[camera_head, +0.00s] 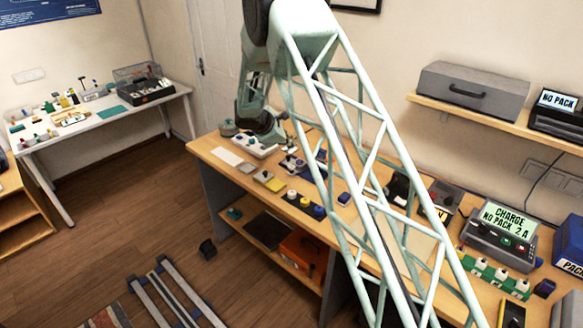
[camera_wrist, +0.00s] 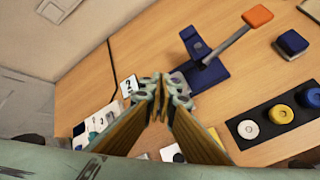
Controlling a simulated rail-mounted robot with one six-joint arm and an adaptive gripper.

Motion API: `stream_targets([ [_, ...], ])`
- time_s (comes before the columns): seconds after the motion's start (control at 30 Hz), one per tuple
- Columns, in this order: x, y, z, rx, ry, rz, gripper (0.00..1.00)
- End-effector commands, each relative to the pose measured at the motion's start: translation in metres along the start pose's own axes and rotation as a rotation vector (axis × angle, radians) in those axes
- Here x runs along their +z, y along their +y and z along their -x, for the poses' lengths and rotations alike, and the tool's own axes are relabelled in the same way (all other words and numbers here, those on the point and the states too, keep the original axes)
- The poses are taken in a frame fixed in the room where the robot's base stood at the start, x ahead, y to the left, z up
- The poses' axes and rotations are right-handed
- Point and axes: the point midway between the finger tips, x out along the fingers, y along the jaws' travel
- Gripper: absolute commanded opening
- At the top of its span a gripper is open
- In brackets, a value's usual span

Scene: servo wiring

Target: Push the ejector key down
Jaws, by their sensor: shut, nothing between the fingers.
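My gripper (camera_wrist: 164,82) is shut and empty, pointing down over the wooden bench. Its fingertips overlap the left edge of a small grey device (camera_wrist: 180,82); I cannot tell whether they touch. A blue stand (camera_wrist: 212,76) is just right of the fingertips, with a grey lever (camera_wrist: 230,45) reaching up to an orange end block (camera_wrist: 257,17). I cannot pick out the ejector key for certain; the fingers may hide it. In the head view the grey device (camera_head: 291,164) sits mid-bench, and my fingertips are not clear behind the arm.
A black strip (camera_wrist: 264,137) with white, yellow and blue round pieces lies to the right. A blue block (camera_wrist: 291,42) stands beyond it. A white unit with dark knobs (camera_wrist: 96,124) is on the left. The charger (camera_head: 500,232) is far along the bench.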

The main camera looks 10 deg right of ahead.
Motion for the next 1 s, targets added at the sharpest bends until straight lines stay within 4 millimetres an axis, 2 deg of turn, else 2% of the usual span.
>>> stream_targets([
  [0.47, -0.004, -0.004, -0.006, 0.000, 0.000, -0.001, 0.00],
  [1.0, -0.026, -0.027, -0.036, -0.001, 0.000, -0.001, 0.00],
])
